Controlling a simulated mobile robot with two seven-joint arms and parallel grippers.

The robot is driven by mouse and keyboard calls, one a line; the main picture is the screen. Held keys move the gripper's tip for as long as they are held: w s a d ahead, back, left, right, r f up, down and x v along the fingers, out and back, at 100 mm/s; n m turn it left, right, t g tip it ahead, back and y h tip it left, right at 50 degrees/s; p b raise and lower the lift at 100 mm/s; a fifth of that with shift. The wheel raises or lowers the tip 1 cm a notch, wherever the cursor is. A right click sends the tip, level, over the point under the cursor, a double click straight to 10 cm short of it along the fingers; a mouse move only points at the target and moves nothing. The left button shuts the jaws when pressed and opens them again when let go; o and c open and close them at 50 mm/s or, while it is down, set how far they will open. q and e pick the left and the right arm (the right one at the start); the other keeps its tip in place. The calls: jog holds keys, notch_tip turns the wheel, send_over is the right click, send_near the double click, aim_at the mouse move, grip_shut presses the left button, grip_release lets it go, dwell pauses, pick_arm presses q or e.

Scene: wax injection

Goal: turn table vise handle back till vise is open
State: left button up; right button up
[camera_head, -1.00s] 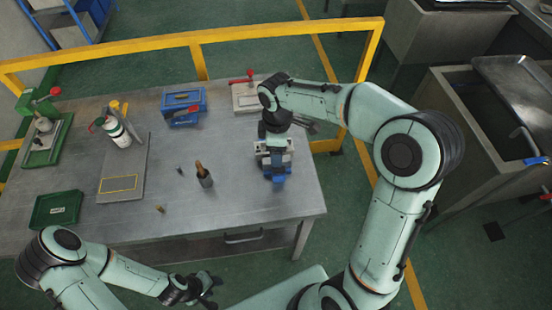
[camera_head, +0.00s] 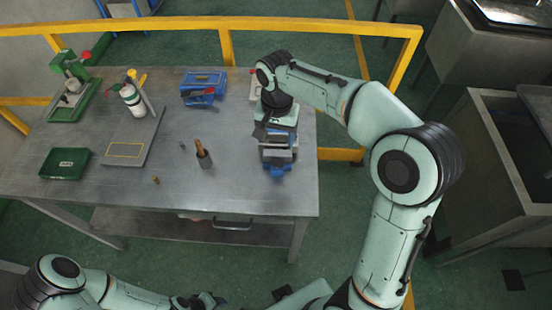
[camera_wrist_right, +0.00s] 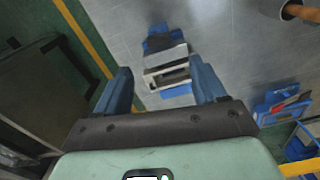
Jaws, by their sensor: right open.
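The blue and grey table vise (camera_head: 277,158) stands near the right end of the workbench. In the right wrist view the vise (camera_wrist_right: 165,65) shows ahead of and between my fingertips, with its grey metal jaws and blue body. My right gripper (camera_head: 272,130) points down above the vise and partly covers it in the head view. In the right wrist view the gripper (camera_wrist_right: 162,82) is open, with nothing between its fingers. I cannot make out the vise handle clearly. My left gripper (camera_head: 205,301) is low at the bottom edge, in front of the bench, and its fingers are small.
A yellow rail (camera_head: 300,25) runs behind. The bench's middle front is mostly clear.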

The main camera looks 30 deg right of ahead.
aim_at(277, 161)
notch_tip(277, 161, down, 11)
jog(key=shift+s+r+b, duration=0.1)
jog(key=shift+b, duration=0.4)
